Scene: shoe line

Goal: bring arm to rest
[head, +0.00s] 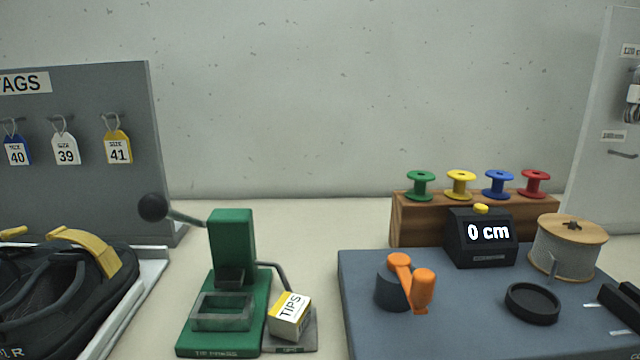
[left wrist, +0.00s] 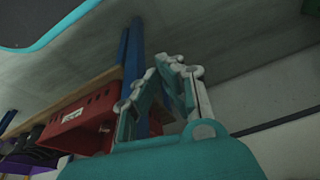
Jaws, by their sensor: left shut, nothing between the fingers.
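My left gripper (left wrist: 168,72) shows in the left wrist view, its pale fingers shut and empty above the teal wrist body. It points into open space and touches nothing that I can see. In the head view neither gripper nor arm shows. My right gripper is in no view.
In the head view a green press (head: 231,260) and a TIPS box (head: 290,316) stand on the bench. A blue-grey board (head: 440,330) bears an orange crank (head: 410,280) and a counter reading 0 cm (head: 480,240). A red bin (left wrist: 85,122) shows in the left wrist view.

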